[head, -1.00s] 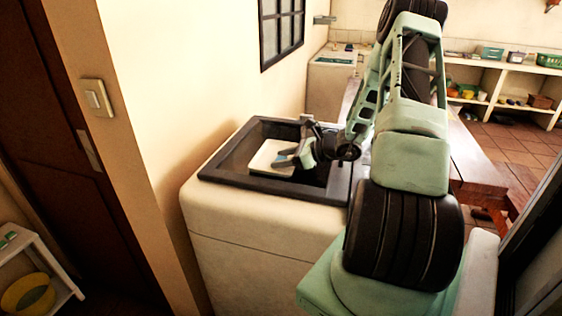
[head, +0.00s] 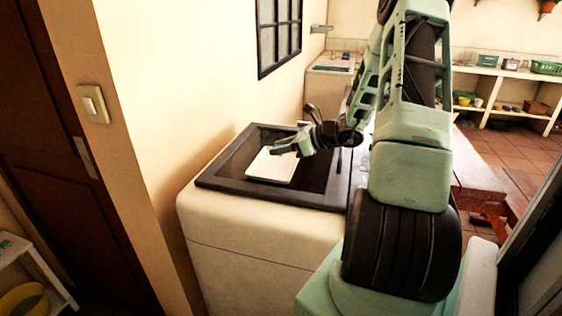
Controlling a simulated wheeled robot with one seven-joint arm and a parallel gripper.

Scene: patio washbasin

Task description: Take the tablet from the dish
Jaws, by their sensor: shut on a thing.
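A white dish (head: 270,168), flat and squarish, lies inside the dark-rimmed basin (head: 225,184). My gripper (head: 284,149) is above the dish's far right part, reaching in from the right. It is shut on a small pale thing at its fingertips, which looks like the tablet; its outline is too small and too covered by the fingers to make out clearly. The gripper looks raised a little off the dish. My gripper and wrist hide part of the dish and the basin's right side.
The basin sits in a cream counter (head: 250,225) against the wall. A barred window (head: 279,35) is above. A second counter (head: 330,80) and shelves (head: 490,85) with several items stand behind. A wooden table (head: 478,180) is at the right.

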